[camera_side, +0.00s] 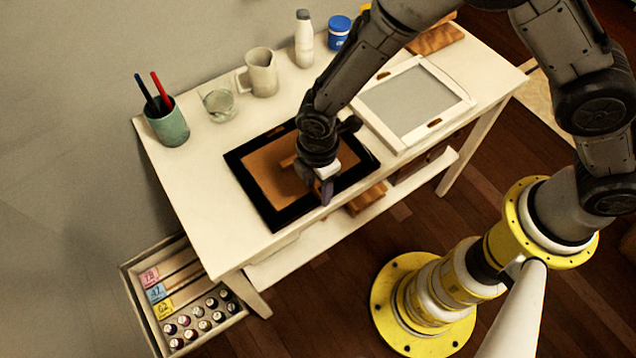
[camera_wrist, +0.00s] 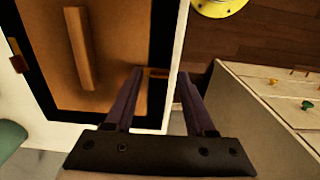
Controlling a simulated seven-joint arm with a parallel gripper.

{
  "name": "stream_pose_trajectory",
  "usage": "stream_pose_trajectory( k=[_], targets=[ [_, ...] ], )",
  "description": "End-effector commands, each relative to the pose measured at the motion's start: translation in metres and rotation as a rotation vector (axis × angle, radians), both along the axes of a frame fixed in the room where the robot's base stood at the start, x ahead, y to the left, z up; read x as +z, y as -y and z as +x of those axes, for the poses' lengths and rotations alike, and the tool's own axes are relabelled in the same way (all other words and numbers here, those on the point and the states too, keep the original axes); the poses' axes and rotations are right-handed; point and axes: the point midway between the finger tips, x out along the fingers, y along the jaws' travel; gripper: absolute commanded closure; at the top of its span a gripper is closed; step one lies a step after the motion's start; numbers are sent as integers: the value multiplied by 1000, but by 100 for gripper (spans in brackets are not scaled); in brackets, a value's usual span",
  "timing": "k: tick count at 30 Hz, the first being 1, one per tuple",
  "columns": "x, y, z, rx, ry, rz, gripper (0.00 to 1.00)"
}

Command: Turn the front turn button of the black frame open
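The black frame (camera_side: 268,211) lies face down on the white table, with its brown backing board (camera_wrist: 112,50) and a wooden strut (camera_wrist: 78,48) showing. In the wrist view, a small brass-coloured front turn button (camera_wrist: 156,73) sits at the frame's edge between my fingertips. Another small turn button (camera_wrist: 18,63) shows at the far left edge of that view. My gripper (camera_wrist: 160,75) is open, its two dark fingers apart on either side of the front button. In the side view my gripper (camera_side: 326,190) is low over the frame's front edge and hides the button.
A white frame (camera_side: 387,135) with a grey panel lies to the right. A green pen cup (camera_side: 167,127), glass (camera_side: 219,104), mug (camera_side: 262,72), white bottle (camera_side: 304,40) and blue jar (camera_side: 339,32) stand along the back. An open drawer (camera_side: 150,325) with small bottles juts out at lower left.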

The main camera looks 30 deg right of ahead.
Motion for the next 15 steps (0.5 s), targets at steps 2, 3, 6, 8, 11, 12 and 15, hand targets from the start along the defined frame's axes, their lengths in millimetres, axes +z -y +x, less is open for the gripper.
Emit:
stream_pose_trajectory(
  k=[2, 3, 6, 8, 11, 12, 15],
  targets=[
    [0, 0, 0, 0, 0, 0, 62],
    [0, 0, 0, 0, 0, 0, 69],
    [0, 0, 0, 0, 0, 0, 87],
    [0, 0, 0, 0, 0, 0, 98],
    [0, 0, 0, 0, 0, 0, 100],
    [0, 0, 0, 0, 0, 0, 100],
    [0, 0, 0, -1, 0, 0, 100]
  ],
)
